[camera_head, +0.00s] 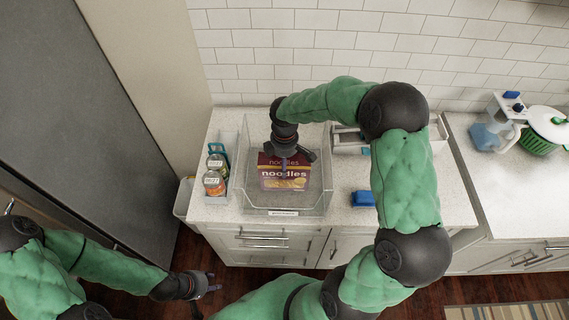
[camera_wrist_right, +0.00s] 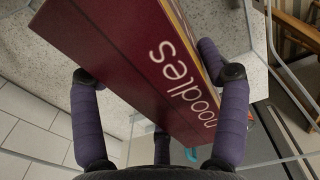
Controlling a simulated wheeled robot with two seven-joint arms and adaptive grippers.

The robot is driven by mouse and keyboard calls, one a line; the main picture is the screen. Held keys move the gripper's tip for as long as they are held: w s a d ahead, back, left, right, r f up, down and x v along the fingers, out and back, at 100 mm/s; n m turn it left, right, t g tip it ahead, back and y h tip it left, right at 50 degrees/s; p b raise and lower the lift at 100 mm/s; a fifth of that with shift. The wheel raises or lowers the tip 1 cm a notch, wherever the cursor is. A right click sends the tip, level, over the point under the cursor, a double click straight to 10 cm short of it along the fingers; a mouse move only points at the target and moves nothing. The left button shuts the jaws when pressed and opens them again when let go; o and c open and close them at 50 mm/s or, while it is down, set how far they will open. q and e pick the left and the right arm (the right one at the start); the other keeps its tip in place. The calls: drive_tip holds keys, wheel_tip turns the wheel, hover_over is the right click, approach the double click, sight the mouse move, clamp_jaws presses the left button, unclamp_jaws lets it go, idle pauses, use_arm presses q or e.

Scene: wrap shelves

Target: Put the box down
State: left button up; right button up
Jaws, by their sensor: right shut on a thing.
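The noodles box (camera_head: 284,178) is dark red with white lettering and a yellow picture low on its front. It is inside a clear open bin (camera_head: 322,197) on the counter. My right gripper (camera_head: 288,158) comes from above and is shut on the box. In the right wrist view the box (camera_wrist_right: 130,55) lies between the purple fingers of the right gripper (camera_wrist_right: 160,78). Whether the box's underside touches the bin floor cannot be told. My left gripper (camera_head: 207,294) is low at the left, in front of the counter, open and empty.
A narrow clear bin with cans (camera_head: 214,182) stands left of the box's bin. A blue item (camera_head: 362,199) lies on the counter to the right. A white rack (camera_head: 348,140) is partly behind my right arm. A green colander (camera_head: 540,143) stands far right.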

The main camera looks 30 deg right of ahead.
drive_tip(key=shift+w+f, duration=0.1)
drive_tip(key=shift+f, duration=0.55)
drive_tip(key=shift+f, duration=0.2)
drive_tip(key=o, duration=1.5)
drive_tip(key=shift+c, duration=0.2)
drive_tip(key=shift+r, duration=0.15)
wheel_tip(320, 180, up, 12)
drive_tip(key=shift+r+p, duration=0.1)
drive_tip(key=shift+p, duration=0.2)
